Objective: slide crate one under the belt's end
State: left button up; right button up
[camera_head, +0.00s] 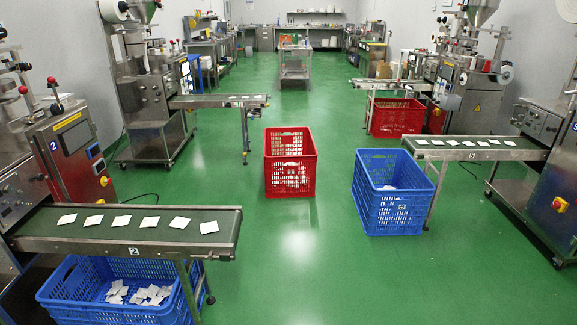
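I see no readable number on any crate, so I cannot tell which is crate one. A red crate (290,181) stands on the floor in the middle aisle, apart from and to the right of the end of the back left belt (222,101). It looks empty. A blue crate (392,211) stands at the left end of the right belt (440,152), with a few pale bags inside. Another blue crate (100,311) is under the front left belt (120,243), marked 2, and holds several white teabags. A second red crate (399,130) is by the back right belt (385,84). Neither gripper shows.
Belt legs (245,132) stand near the aisle. Packing machines (70,150) line both sides. A steel cart (295,66) stands farther back. The green floor (290,265) is clear in front of the middle red crate.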

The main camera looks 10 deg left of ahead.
aim_at(293, 175)
jog(key=i+j, duration=0.1)
jog(key=i, duration=0.35)
jog(key=i+z, duration=0.15)
jog(key=i, duration=0.35)
jog(key=i+j, duration=0.2)
jog(key=i, duration=0.25)
jog(key=i+j+z, duration=0.15)
jog(key=i, duration=0.3)
